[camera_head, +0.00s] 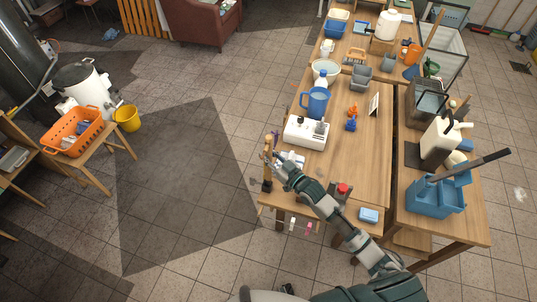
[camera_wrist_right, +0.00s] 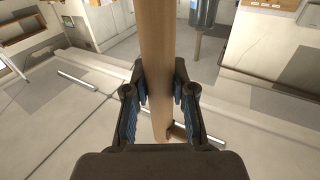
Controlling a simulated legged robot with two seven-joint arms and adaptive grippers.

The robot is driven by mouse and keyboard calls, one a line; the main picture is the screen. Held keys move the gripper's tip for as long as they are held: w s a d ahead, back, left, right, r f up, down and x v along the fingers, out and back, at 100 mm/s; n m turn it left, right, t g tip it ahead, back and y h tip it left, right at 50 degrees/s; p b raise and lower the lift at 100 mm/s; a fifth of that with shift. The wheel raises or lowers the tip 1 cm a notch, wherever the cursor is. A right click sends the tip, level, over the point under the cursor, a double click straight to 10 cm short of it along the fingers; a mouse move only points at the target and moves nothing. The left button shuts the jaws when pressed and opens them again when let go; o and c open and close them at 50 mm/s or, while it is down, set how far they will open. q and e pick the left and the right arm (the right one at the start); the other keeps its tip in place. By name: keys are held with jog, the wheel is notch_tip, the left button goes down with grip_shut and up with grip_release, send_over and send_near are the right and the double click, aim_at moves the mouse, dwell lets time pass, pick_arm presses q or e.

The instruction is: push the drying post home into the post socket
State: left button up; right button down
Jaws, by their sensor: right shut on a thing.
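The drying post (camera_head: 267,172) is a light wooden rod at the table's near left corner. In the right wrist view the post (camera_wrist_right: 157,45) runs from the top edge down between the fingers, with a short wooden peg low on its side. My right gripper (camera_head: 276,163) is shut on the post, with a blue-lined finger on each side in the wrist view (camera_wrist_right: 156,88). In the head view the post looks roughly upright. The post socket cannot be clearly made out, and I cannot tell how deep the post sits. My left gripper is not in view.
The wooden table (camera_head: 371,140) holds a white box (camera_head: 306,132), a blue jug (camera_head: 315,102) and a red-topped item (camera_head: 343,190) near my arm. A line with small clips (camera_head: 292,223) hangs at the near edge.

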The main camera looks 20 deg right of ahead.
jog(key=shift+s+a+f, duration=0.1)
jog(key=shift+s+f, duration=0.05)
jog(key=shift+f, duration=0.35)
jog(key=shift+r+p, duration=0.25)
jog(key=shift+p, duration=0.1)
jog(key=shift+r, duration=0.1)
jog(key=shift+w+a+r+p, duration=0.15)
jog(key=shift+w+a+p, duration=0.05)
jog(key=shift+a+p, duration=0.1)
dwell(0.3)
jog(key=shift+r, duration=0.1)
jog(key=shift+p, duration=0.35)
dwell(0.8)
jog(key=shift+s+f, duration=0.1)
jog(key=shift+f, duration=0.2)
dwell(0.3)
